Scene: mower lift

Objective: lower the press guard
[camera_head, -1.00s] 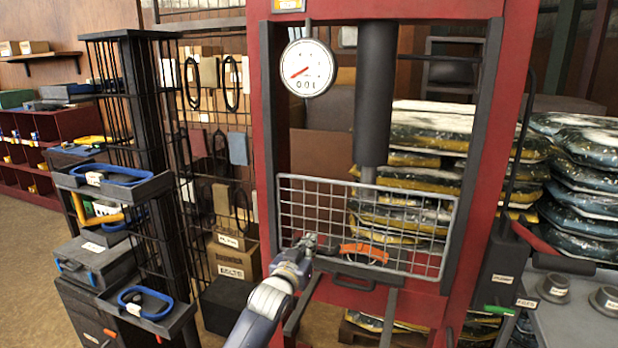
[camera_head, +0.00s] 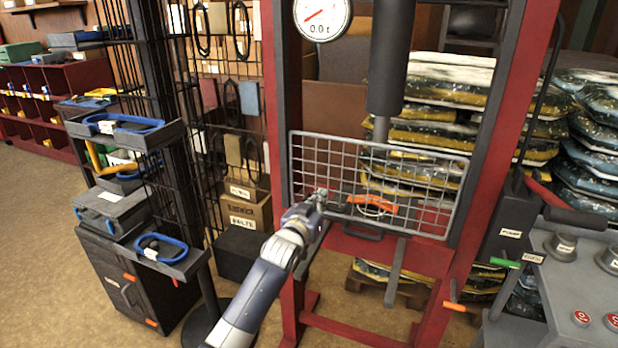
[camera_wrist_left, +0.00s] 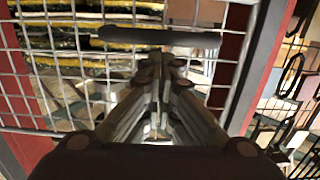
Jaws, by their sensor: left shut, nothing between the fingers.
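The press guard (camera_head: 456,190) is a grey wire-mesh panel across the front of the red press frame (camera_head: 500,120), below the dark ram (camera_head: 390,60). A dark handle (camera_head: 362,232) sits at its lower edge. My left gripper (camera_head: 320,195) is at the guard's lower left part, left of the handle. In the left wrist view its fingers (camera_wrist_left: 158,70) are shut and empty, pointing towards a dark bar (camera_wrist_left: 160,42) in front of the mesh. I cannot tell whether they touch it. My right gripper is not in view.
A dial gauge (camera_head: 322,14) hangs at the upper left of the press. An orange item (camera_head: 372,205) shows behind the mesh. A black rack with trays (camera_head: 118,125) stands left. Stacked bags (camera_head: 440,75) lie behind, and a grey bench (camera_head: 575,285) stands right.

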